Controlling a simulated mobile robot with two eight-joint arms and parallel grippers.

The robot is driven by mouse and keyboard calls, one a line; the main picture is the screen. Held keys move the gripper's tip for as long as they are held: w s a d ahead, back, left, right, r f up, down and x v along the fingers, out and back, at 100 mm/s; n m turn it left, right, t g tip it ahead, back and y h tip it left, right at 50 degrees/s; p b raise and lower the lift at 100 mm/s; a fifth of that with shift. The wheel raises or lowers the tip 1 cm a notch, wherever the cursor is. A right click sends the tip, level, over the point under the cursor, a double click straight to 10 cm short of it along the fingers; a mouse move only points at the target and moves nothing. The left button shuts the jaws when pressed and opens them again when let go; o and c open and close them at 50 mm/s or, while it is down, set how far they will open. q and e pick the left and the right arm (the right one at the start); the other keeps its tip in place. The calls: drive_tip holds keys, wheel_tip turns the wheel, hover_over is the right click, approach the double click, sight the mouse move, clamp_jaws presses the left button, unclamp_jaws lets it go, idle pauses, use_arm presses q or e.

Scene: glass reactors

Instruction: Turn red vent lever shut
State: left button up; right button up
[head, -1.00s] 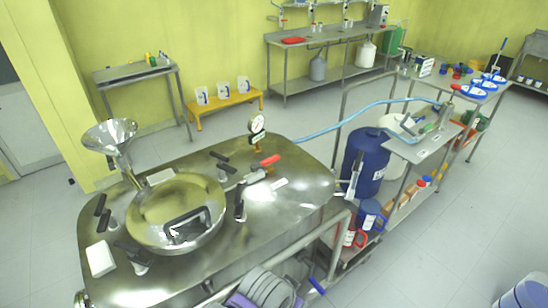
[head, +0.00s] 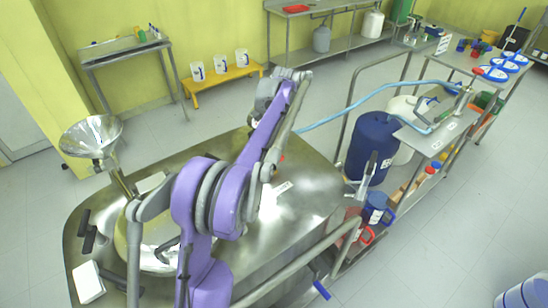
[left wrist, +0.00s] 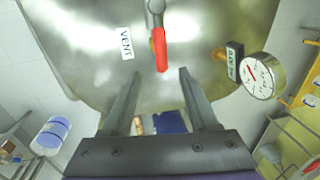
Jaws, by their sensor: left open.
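The red vent lever (left wrist: 160,50) shows in the left wrist view, pointing down toward my gripper from a metal valve stem on the steel reactor lid (left wrist: 85,40). A label reading VENT (left wrist: 126,43) lies to its left. My left gripper (left wrist: 154,78) is open, with its two fingers spread just short of the lever; the lever's tip lies between their lines, and nothing is held. In the head view my purple left arm reaches over the reactor lid (head: 300,195) and hides most of the lever; only a bit of red shows. My right gripper is not in view.
A round pressure gauge (left wrist: 263,76) stands to the right of the lever in the left wrist view. A steel funnel (head: 91,135) rises at the lid's left. A metal rail (head: 300,258) runs along the front, and a blue drum (head: 374,148) stands to the right.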

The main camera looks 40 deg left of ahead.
sight(274, 160)
use_arm(q)
drive_tip(key=f, duration=0.3)
drive_tip(key=a+f, duration=0.1)
drive_tip(key=f, duration=0.6)
drive_tip(key=shift+w+a+f, duration=0.25)
drive_tip(key=shift+a+f, duration=0.1)
drive_tip(key=shift+c, duration=0.3)
clamp_jaws()
idle(0.7)
